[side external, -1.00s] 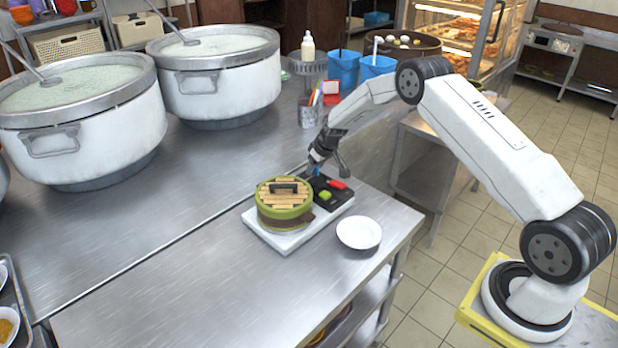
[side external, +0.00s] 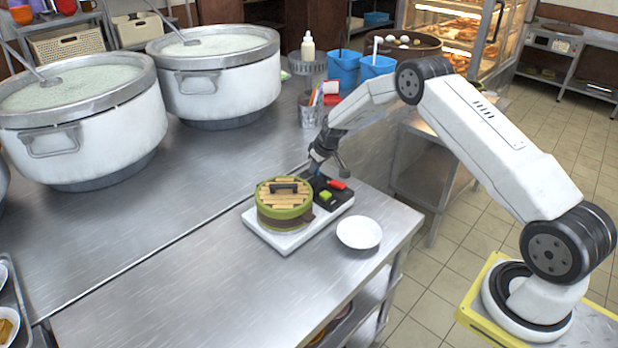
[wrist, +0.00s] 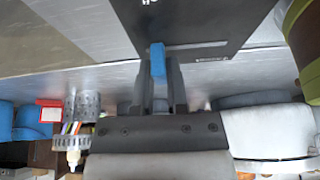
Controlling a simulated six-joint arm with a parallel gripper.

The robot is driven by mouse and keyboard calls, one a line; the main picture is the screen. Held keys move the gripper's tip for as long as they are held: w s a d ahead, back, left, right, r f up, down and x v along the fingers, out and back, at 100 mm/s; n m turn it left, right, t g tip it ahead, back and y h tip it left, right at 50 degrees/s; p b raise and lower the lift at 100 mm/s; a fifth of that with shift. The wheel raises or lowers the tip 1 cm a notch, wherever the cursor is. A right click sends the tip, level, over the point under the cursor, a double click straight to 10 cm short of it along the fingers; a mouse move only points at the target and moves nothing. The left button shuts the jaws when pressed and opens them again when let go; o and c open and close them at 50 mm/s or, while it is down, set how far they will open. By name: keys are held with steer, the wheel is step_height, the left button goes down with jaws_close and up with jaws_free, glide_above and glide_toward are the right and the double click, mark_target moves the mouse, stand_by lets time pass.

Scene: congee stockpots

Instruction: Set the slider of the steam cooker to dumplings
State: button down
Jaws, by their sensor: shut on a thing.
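The steam cooker stands on a white base (side external: 284,241) on the steel table. Its round green pot (side external: 285,211) has a slatted wooden lid with a dark handle. The black control panel (side external: 333,203) beside it carries a red piece (side external: 336,185) and a green piece (side external: 325,196). My gripper (side external: 316,171) is at the panel's far edge. In the wrist view, my gripper (wrist: 159,85) is shut on a blue slider knob (wrist: 158,59) at the edge of the black panel (wrist: 190,22). Small white markings show on the panel, but I cannot read the slider's setting.
A white bowl (side external: 359,233) sits right of the cooker, near the table edge. Two large stockpots (side external: 222,85) stand at the back left. A utensil holder (side external: 309,113) and blue containers (side external: 344,68) stand behind my gripper.

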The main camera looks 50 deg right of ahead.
mark_target(302, 174)
stand_by(0.9)
steer(key=shift+a, duration=2.75)
steer(key=c, duration=0.7)
jaws_free()
steer(key=shift+a, duration=0.1)
steer(key=shift+o, duration=0.3)
steer(key=shift+s+r, duration=0.1)
steer(key=shift+r, duration=0.3)
steer(key=v, duration=0.7)
